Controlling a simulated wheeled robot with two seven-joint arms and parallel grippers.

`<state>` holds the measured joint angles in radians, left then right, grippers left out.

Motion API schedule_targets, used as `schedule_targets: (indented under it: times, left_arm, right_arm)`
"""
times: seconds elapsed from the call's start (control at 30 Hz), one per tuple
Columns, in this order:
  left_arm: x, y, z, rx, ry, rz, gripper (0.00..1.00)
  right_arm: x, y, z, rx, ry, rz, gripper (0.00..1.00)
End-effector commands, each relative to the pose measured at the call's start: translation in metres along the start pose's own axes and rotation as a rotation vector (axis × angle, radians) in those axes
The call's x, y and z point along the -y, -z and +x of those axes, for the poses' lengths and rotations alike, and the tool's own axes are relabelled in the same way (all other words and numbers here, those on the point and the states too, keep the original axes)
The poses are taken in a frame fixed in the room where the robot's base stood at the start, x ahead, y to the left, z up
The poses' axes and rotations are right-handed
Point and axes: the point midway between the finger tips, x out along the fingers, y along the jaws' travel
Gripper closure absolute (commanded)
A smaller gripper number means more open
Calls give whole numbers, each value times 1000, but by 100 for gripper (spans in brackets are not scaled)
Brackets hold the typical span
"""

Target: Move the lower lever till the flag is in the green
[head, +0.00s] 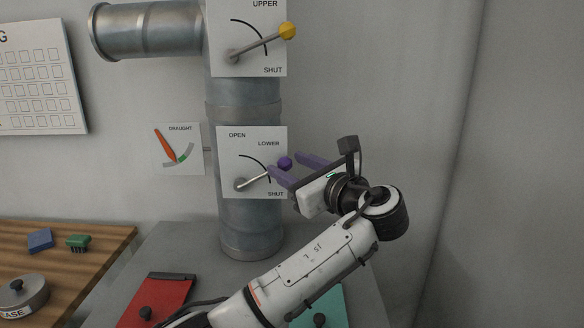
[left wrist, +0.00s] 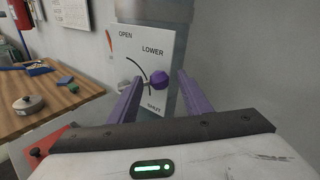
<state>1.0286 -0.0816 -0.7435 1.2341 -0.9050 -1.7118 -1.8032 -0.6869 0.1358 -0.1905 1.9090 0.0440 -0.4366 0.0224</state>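The lower lever (head: 254,181) is a thin metal rod with a purple knob (head: 285,163) on a white plate marked OPEN, LOWER and SHUT. It tilts up to the right, its knob on the right side above SHUT. My left gripper (head: 284,165) is open, its purple fingers on either side of the knob. The left wrist view shows the knob (left wrist: 158,79) between the fingertips, with no clear contact. The orange-red flag (head: 164,145) is on the DRAUGHT gauge; its lower end is just left of the green band (head: 182,157). My right gripper is out of view.
The upper lever (head: 262,44) with a yellow knob sits above on the same grey pipe (head: 243,110). A wooden table (head: 70,262) with a lidded pot (head: 22,296) stands at left. Red (head: 158,300) and teal (head: 322,305) panels lie below. The wall at right is bare.

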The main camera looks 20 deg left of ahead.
Motion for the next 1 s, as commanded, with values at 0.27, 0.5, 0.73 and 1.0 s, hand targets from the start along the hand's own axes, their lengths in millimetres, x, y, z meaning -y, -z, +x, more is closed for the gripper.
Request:
schedule_targets:
  times: [0.27,0.5,0.73,1.0]
  left_arm:
    - [0,2,-18,-2,2,-1,56]
    - [1,2,-66,-2,4,-1,56]
    - [0,1,-96,0,1,0,56]
    - [0,0,-103,0,0,0,56]
  right_arm:
    - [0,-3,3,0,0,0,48]
    - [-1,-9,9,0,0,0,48]
    - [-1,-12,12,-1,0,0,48]
    - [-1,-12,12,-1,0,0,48]
